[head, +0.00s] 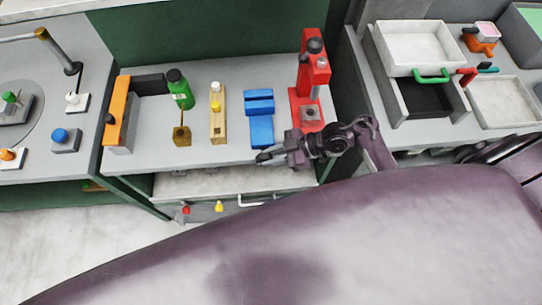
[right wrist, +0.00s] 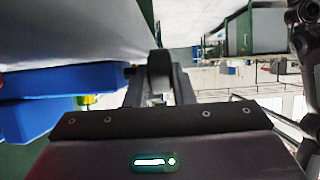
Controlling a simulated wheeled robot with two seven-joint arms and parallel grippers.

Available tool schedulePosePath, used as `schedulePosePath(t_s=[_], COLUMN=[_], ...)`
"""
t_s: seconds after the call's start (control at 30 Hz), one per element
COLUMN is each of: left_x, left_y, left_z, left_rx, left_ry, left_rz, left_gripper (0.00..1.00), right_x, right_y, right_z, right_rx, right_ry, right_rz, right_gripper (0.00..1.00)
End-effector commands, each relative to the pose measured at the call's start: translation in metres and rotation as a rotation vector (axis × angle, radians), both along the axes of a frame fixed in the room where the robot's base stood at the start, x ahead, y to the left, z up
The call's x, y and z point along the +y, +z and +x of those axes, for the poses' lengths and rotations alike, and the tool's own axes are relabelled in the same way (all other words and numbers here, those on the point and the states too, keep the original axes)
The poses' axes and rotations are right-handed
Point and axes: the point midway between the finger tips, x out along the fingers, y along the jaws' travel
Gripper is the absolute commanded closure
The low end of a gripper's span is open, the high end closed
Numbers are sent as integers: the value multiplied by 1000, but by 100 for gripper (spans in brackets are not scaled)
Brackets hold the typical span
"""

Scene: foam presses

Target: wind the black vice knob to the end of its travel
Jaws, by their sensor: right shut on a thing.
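The blue vice (head: 260,118) stands on the grey bench, left of the red press. In the right wrist view the vice (right wrist: 55,105) fills the left side, with a thin dark shaft at its end. The black vice knob (right wrist: 158,66) is between the two fingers of my right gripper (right wrist: 158,82), which is shut on it. In the head view my right gripper (head: 266,157) is at the near end of the vice, by the bench's front edge, and hides the knob. My left gripper is not in view.
A red press (head: 311,75) stands close to the right of the vice. A wooden stand (head: 217,125), a brass piece (head: 182,134) and a green bottle (head: 180,90) stand to its left. White trays (head: 415,47) are on the right bench. Below the bench front is an open drawer (head: 230,182).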

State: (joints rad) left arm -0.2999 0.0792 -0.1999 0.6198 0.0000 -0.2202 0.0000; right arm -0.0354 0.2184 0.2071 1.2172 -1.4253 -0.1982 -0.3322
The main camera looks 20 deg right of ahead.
Motion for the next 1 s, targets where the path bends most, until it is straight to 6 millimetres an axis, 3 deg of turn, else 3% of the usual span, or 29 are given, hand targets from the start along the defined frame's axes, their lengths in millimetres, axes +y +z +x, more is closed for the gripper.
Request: schedulePosePath(t_s=[0.37, 0.4, 0.57, 1.0], left_x=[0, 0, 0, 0], left_y=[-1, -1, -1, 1], left_z=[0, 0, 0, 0], left_rx=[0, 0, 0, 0], left_ry=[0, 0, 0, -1], left_rz=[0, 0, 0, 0], left_gripper=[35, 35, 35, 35], right_x=[1, 1, 1, 0], right_y=[0, 0, 0, 1], right_z=[0, 0, 0, 0], right_rx=[-2, -2, -1, -1], right_ry=[1, 1, 1, 0], right_rz=[7, 7, 6, 2], right_gripper=[100, 77, 56, 56])
